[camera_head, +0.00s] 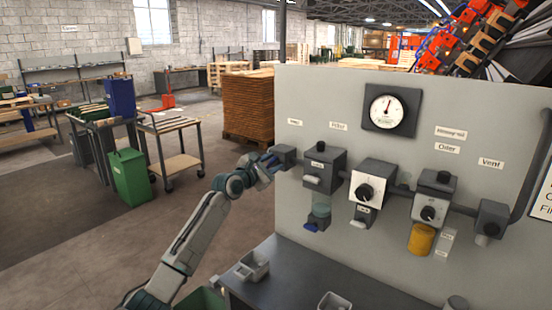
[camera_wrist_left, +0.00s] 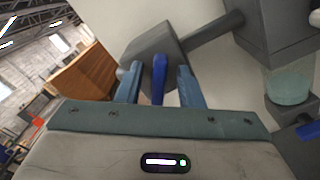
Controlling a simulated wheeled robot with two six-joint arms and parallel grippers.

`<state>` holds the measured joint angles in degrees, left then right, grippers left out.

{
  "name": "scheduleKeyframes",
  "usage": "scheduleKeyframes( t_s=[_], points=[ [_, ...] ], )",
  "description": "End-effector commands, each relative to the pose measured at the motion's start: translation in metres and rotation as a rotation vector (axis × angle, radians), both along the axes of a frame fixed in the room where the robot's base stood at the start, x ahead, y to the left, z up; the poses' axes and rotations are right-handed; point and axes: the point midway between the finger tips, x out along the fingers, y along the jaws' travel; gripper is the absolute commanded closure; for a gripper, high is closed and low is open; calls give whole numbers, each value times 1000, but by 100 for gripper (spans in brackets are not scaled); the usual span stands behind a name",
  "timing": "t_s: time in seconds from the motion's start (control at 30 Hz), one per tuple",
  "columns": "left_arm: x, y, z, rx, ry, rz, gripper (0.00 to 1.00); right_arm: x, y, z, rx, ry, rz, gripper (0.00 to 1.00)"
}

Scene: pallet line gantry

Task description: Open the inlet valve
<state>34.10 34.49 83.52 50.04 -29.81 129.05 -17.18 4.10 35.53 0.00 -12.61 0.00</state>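The inlet valve is the dark grey block (camera_head: 284,154) at the left end of the pipe row, under a small white label (camera_head: 295,122) too small to read surely. In the left wrist view the valve block (camera_wrist_left: 148,56) carries a blue lever (camera_wrist_left: 158,82). My left gripper (camera_head: 268,163) is at the valve. In the left wrist view its two blue fingers stand apart, one on each side of the lever, with a gap on both sides. The lever is mostly hidden by the gripper in the head view. My right gripper is not in view.
The grey panel (camera_head: 350,95) also carries a gauge (camera_head: 389,109), a filter unit (camera_head: 324,165), a knob unit (camera_head: 371,185), an oiler (camera_head: 432,195) and a vent block (camera_head: 490,218). A dark bench (camera_head: 290,275) lies below. A green bin (camera_head: 130,175) and a cart (camera_head: 172,130) stand farther left.

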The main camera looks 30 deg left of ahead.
Motion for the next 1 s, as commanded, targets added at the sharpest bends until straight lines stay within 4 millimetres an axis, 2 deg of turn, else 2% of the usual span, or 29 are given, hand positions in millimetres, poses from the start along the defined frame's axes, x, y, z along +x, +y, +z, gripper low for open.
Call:
scheduleKeyframes(
  t_s=[0.2,0.53,0.57,0.7,0.73,1.0],
  points=[
    [20,-1,0,-1,0,1,66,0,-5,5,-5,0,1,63],
    [23,-1,-1,2,1,1,66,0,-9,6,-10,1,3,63],
    [23,-1,-1,2,1,1,70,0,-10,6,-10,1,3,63],
    [23,-1,-1,2,1,1,98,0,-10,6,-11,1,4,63],
    [23,-1,-1,2,1,1,100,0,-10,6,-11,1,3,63],
    [23,-1,-1,13,1,1,100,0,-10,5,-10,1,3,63]
  ],
)
